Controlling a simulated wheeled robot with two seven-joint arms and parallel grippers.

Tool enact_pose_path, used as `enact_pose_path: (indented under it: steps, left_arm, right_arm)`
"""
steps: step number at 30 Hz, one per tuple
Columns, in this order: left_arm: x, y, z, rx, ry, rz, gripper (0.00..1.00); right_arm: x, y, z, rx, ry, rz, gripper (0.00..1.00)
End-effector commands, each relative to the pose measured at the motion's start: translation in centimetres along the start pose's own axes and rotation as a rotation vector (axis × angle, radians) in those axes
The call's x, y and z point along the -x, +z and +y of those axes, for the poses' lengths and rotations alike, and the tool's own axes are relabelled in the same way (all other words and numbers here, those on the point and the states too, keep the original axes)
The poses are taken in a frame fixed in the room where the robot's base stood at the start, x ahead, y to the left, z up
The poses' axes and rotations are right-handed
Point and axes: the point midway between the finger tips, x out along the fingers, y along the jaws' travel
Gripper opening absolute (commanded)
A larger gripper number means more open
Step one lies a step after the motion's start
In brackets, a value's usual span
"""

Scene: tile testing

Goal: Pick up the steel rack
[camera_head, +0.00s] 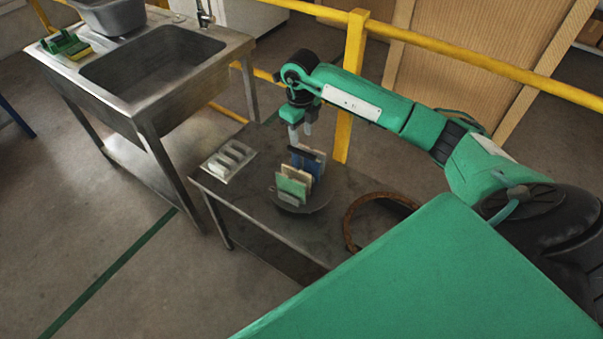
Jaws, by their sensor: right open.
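A low metal table (255,218) stands in the middle of the view. A pale metal piece with several raised ribs or slots (228,161) lies flat on its left part. Beside it, a round dark plate (318,205) bears several upright tiles: a green one (291,186) in front, pale ones, and a blue one (306,165). A small grey part (287,198) shows low at the front of the tiles; whatever holds them is mostly hidden. My right gripper (301,136) is open and empty, pointing down just above and behind the tiles. My left gripper is out of view.
A steel sink (155,65) with a grey tub (112,15) stands left of the table. A yellow rail and post (354,70) stand behind my right arm. A brown ring-shaped item (349,222) is at the table's right end. The table's front left is bare.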

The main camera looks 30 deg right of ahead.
Motion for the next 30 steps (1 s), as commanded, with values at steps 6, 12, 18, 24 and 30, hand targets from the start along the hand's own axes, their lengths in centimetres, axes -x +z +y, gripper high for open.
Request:
enact_pose_path:
  steps: [6,12,18,24,30]
  left_arm:
    - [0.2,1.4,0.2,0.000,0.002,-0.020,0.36]
    - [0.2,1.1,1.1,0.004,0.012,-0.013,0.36]
    - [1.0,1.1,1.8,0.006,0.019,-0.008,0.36]
    - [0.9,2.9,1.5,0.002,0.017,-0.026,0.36]
    - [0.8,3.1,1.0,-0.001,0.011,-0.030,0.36]
  right_arm:
    - [-3.6,0.0,0.1,0.000,0.003,0.001,0.41]
    - [-4.6,0.0,0.1,0.001,0.002,-0.002,0.41]
    - [-6.8,-0.2,0.2,0.000,0.005,0.002,0.41]
    - [-9.4,-0.2,0.1,0.000,0.004,-0.002,0.41]
    - [-9.6,-0.2,0.1,0.001,0.003,-0.003,0.41]
